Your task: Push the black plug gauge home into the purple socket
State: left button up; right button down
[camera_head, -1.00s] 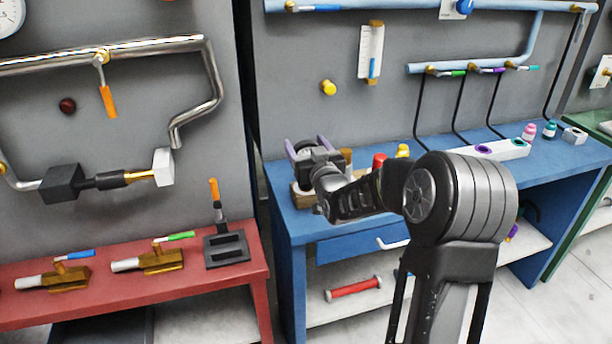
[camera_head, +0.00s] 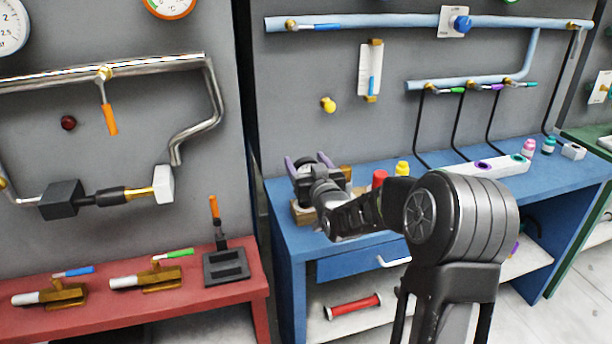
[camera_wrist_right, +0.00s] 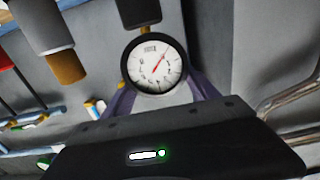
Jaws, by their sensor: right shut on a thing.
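My right gripper (camera_head: 308,160) is at the left end of the blue bench, above a wooden block. Its purple-grey fingers stand either side of a dark round thing, which I take to be the black plug gauge (camera_head: 303,171). In the right wrist view this gauge (camera_wrist_right: 156,66) shows a white dial with a black rim between the fingers. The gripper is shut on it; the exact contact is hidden. The purple socket (camera_head: 482,165) is a purple ring in a long white block, well to the right of the gripper. My left gripper is out of view.
A wooden block (camera_head: 303,214) sits below the gripper. Red (camera_head: 379,178) and yellow (camera_head: 402,168) pieces stand between gripper and white block. Thin black hoses (camera_head: 457,125) hang behind the block. The blue bench (camera_head: 550,178) has clear room at the front right.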

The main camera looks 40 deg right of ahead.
notch_tip(320, 180, up, 10)
jog(key=shift+b, duration=0.35)
dwell(0.5)
